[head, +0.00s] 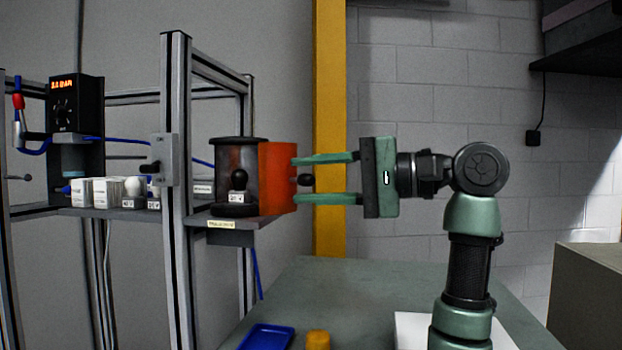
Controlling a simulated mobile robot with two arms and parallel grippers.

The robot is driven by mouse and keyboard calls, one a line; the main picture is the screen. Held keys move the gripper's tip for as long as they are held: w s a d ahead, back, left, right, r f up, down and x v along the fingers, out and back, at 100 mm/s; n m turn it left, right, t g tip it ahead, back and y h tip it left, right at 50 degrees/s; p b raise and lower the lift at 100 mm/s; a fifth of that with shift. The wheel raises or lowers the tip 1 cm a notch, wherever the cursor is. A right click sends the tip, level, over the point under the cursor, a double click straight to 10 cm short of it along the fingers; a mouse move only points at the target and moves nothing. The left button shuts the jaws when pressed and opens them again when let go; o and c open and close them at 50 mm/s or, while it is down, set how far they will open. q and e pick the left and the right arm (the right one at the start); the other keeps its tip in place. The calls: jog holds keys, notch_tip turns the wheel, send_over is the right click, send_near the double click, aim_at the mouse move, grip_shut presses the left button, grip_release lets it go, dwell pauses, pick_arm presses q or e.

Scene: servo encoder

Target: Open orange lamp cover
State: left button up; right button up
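The orange lamp cover (278,178) is at the right side of a dark, round lamp housing (222,172) on the metal rack. My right gripper (297,180) comes in from the right. My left gripper is not in view.
The metal frame (176,130) holds a shelf with white switch blocks (105,191) and a black box with an orange display (75,105). Below are a green table (370,285), a blue tray (266,337) and a yellow-orange object (318,340).

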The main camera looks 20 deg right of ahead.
jog(key=b+v, duration=0.3)
jog(key=v, duration=0.4)
jog(key=shift+s+d, duration=0.25)
jog(key=shift+r, duration=0.15)
